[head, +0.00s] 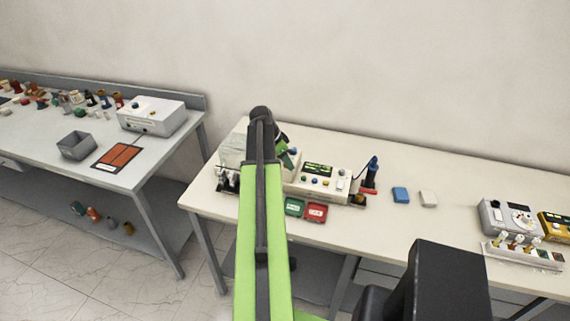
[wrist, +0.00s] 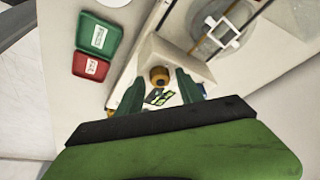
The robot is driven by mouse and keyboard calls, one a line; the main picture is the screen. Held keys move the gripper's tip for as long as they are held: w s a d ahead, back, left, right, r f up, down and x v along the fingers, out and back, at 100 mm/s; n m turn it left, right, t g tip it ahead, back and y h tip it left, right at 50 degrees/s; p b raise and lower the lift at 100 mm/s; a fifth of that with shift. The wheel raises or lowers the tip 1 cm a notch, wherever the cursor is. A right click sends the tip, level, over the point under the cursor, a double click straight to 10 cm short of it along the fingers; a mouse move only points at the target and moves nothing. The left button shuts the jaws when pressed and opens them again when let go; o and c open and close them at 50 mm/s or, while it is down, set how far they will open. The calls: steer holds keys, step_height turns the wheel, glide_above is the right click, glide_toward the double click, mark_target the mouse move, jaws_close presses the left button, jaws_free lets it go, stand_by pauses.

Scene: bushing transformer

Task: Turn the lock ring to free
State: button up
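A brass-coloured round part (wrist: 159,76), perhaps the lock ring, sits in the face of a pale housing (wrist: 185,62) in the wrist view. My gripper (wrist: 158,80) is open, with its two dark green fingers apart on either side of the brass part as seen from the wrist. I cannot tell whether either finger touches it. In the head view, my gripper (head: 285,152) is over the left part of the right table, near a pale instrument box (head: 318,183). My arm hides most of the housing there, and the lock ring cannot be made out.
A green tray (head: 294,207) and a red tray (head: 316,212) lie at the table's front edge. A power strip (head: 522,254) stands further right.

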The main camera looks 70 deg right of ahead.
jaws_close()
steer(key=shift+a, duration=0.2)
steer(key=shift+d+n, duration=0.1)
steer(key=shift+n, duration=0.2)
steer(key=shift+s+n+t+h, duration=0.2)
steer(key=shift+n+t+h, duration=0.15)
steer(key=shift+n, duration=0.65)
steer(key=n, duration=0.2)
steer(key=n+t, duration=0.1)
steer(key=n, duration=0.1)
steer(key=n+t, duration=0.1)
steer(key=n, duration=0.1)
steer(key=shift+s+h, duration=0.25)
steer(key=n+t, duration=0.1)
steer(key=n, duration=0.1)
steer(key=n+t, duration=0.1)
steer(key=n, duration=0.1)
steer(key=shift+s+d+n, duration=0.15)
steer(key=shift+n, duration=0.25)
steer(key=shift+d+n+t+y, duration=0.1)
steer(key=shift+n+t+y, duration=0.3)
steer(key=shift+n, duration=0.7)
steer(key=shift+n+t+y, duration=0.3)
steer(key=shift+n+t, duration=0.15)
steer(key=shift+n, duration=0.65)
